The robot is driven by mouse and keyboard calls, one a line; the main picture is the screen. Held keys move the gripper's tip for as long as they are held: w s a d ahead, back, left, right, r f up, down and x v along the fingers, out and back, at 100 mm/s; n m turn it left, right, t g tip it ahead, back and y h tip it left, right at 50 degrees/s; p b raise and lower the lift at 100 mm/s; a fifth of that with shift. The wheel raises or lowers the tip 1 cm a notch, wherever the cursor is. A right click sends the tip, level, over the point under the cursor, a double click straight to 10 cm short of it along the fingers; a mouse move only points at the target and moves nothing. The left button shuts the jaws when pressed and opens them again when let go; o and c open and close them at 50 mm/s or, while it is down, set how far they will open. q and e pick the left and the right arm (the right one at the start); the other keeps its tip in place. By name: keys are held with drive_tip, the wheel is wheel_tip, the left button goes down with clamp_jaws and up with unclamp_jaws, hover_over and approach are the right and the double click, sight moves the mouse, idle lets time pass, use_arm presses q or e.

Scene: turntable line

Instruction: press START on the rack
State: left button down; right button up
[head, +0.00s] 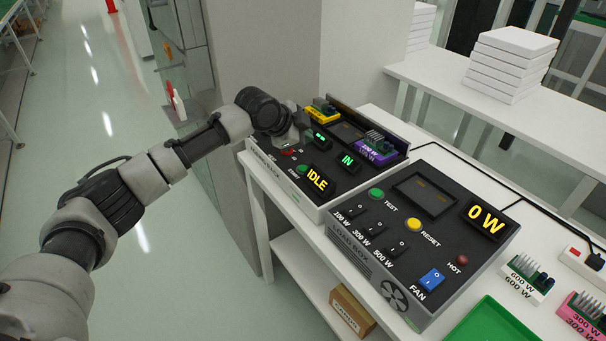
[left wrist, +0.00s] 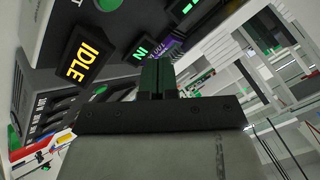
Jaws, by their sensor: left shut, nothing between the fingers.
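The rack (head: 283,184) is a grey box with a dark top at the back left of the white table. Its green START button (head: 303,169) sits near the front left edge, left of the yellow IDLE display (head: 317,180). My left gripper (head: 299,133) is over the rack's left rear part, behind the START button and apart from it. In the left wrist view its fingers (left wrist: 157,76) are shut and empty, with the IDLE display (left wrist: 87,60) to their left. Part of a green button (left wrist: 108,4) shows at that view's top edge. My right gripper is out of view.
A load box (head: 365,250) with switches and a 0 W display stands right of the rack. A yellow module (head: 322,114) and purple module (head: 375,153) sit on the rack. A grey pillar (head: 260,60) rises behind my left gripper. A green tray (head: 490,325) lies at front right.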

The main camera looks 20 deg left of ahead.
use_arm(q)
drive_tip(key=b, duration=0.4)
hover_over(304, 169)
wheel_tip(304, 169, down, 4)
drive_tip(key=shift+f, duration=0.1)
drive_tip(key=shift+f+p, duration=0.25)
drive_tip(key=shift+p, duration=0.1)
drive_tip(key=shift+f, duration=0.7)
drive_tip(key=shift+f, duration=0.1)
idle(0.7)
drive_tip(key=shift+f, duration=0.35)
